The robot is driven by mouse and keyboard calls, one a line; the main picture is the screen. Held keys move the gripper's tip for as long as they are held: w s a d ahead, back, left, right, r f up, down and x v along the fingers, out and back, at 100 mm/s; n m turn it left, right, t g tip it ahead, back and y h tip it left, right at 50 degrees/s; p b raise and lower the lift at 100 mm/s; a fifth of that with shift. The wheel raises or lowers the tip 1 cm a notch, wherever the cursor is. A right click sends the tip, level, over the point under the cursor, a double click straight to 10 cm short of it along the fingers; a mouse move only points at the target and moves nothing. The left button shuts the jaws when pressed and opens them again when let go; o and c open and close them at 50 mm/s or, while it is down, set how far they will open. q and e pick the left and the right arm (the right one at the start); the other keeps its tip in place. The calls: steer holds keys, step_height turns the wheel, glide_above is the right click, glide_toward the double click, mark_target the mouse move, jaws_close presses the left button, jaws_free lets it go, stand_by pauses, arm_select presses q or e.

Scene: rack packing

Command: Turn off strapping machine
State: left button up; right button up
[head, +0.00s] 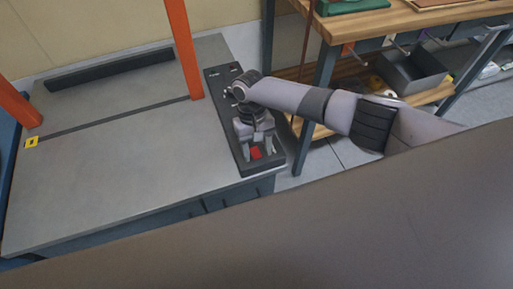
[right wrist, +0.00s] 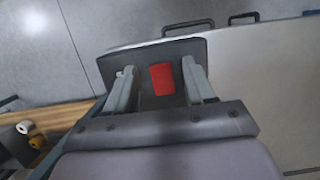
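The strapping machine (head: 110,135) has a grey flat top and an orange arch (head: 184,50). A dark control panel (head: 222,84) runs along its right edge, with a red switch (head: 255,153) near the front end. My right gripper (head: 257,150) is over that end of the panel, with its fingers apart around the red switch. In the right wrist view the red switch (right wrist: 162,79) shows between the two open fingers (right wrist: 160,82). I cannot tell whether the fingers touch the panel. My left gripper is not in view.
A wooden workbench (head: 400,22) stands to the right, with a dark bin (head: 412,72) on its lower shelf. A strip of floor (head: 325,152) lies between machine and bench. A large brown surface fills the bottom of the head view.

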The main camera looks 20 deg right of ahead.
mark_target(254, 149)
steer(key=shift+r, duration=0.1)
steer(key=v, duration=0.7)
steer(key=shift+p, duration=0.3)
